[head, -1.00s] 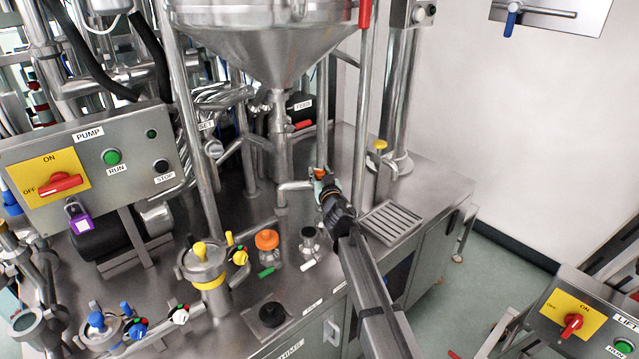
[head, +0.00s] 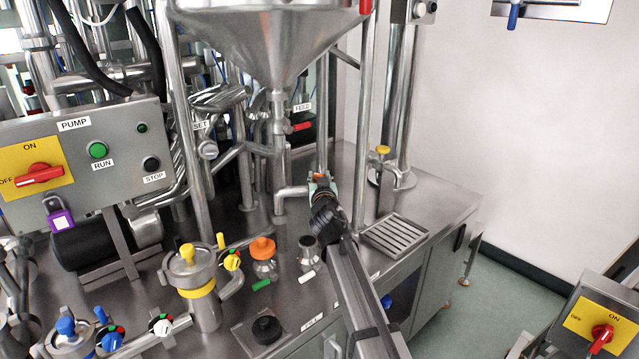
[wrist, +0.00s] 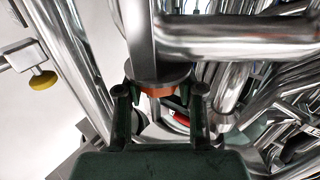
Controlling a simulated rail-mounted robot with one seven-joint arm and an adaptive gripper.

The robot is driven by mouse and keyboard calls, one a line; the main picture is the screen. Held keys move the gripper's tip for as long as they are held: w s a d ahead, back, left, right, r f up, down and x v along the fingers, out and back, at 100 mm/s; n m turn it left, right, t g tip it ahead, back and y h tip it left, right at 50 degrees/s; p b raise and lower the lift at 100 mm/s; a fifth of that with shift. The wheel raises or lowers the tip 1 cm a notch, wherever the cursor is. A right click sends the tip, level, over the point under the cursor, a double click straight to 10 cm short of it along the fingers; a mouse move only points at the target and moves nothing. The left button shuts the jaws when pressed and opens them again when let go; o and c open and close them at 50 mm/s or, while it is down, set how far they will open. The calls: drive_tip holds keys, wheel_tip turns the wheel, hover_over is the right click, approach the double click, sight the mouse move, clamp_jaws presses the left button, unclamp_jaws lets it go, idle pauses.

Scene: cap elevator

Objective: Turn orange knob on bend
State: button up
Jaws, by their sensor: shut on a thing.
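The orange knob (head: 321,175) sits at the pipe bend (head: 292,191) below the steel funnel. It is mostly hidden by my gripper in the head view. In the wrist view the orange knob (wrist: 158,91) shows between the two dark fingers, just under a round steel flange (wrist: 160,76). My gripper (head: 320,183) is shut on the knob, with a finger on each side; it also shows in the wrist view (wrist: 160,98). The exact finger contact is hard to see.
A jar with an orange lid (head: 263,248) stands on the bench, left of my arm. A red-handled valve (head: 300,127) is behind the bend. A yellow knob (head: 383,150) and a drain grate (head: 396,235) are to the right. A large funnel (head: 270,40) hangs above.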

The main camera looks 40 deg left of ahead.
drive_tip(key=shift+d, duration=0.15)
drive_tip(key=o, duration=1.1)
drive_tip(key=shift+d, duration=0.1)
drive_tip(key=shift+s, duration=0.1)
drive_tip(key=v, duration=1.1)
drive_tip(key=shift+s+d, duration=0.25)
drive_tip(key=shift+s, duration=0.05)
